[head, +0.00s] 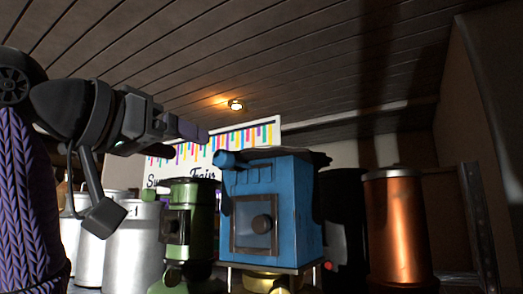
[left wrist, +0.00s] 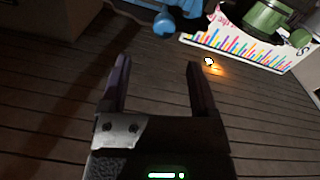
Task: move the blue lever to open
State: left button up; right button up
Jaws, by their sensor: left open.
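A blue boxy machine (head: 270,205) stands in the middle of the head view, with a dark square panel and round knob on its front. A blue lever with a rounded end (head: 225,158) sticks out at its upper left. In the left wrist view a rounded blue end (left wrist: 163,24) shows at the top, probably the same lever. My left gripper (head: 192,131) is above and left of the lever, apart from it. In the left wrist view its two fingers (left wrist: 158,66) are spread with nothing between them. My right gripper is not in view.
A green machine (head: 190,225) stands just left of the blue one, and a copper cylinder (head: 393,230) stands to the right. Pale metal canisters (head: 133,245) stand at the left. A colourful sign (head: 250,138) is behind. The space under the plank ceiling (head: 330,60) is free.

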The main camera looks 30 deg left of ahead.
aim_at(218, 158)
pick_arm(q)
jog(key=w+p, duration=0.1)
jog(key=w, duration=0.1)
jog(key=w+p, duration=0.1)
jog(key=w, duration=0.1)
jog(key=shift+w+a+r+p, duration=0.2)
jog(key=shift+p, duration=0.1)
jog(key=w, duration=0.2)
jog(key=w+d+p, duration=0.1)
jog(key=w, duration=0.1)
jog(key=shift+w+f, duration=0.1)
jog(key=shift+f, duration=0.1)
jog(key=shift+s+a, duration=0.15)
jog(key=shift+s, duration=0.1)
jog(key=shift+w, duration=0.15)
jog(key=c, duration=0.5)
grip_shut()
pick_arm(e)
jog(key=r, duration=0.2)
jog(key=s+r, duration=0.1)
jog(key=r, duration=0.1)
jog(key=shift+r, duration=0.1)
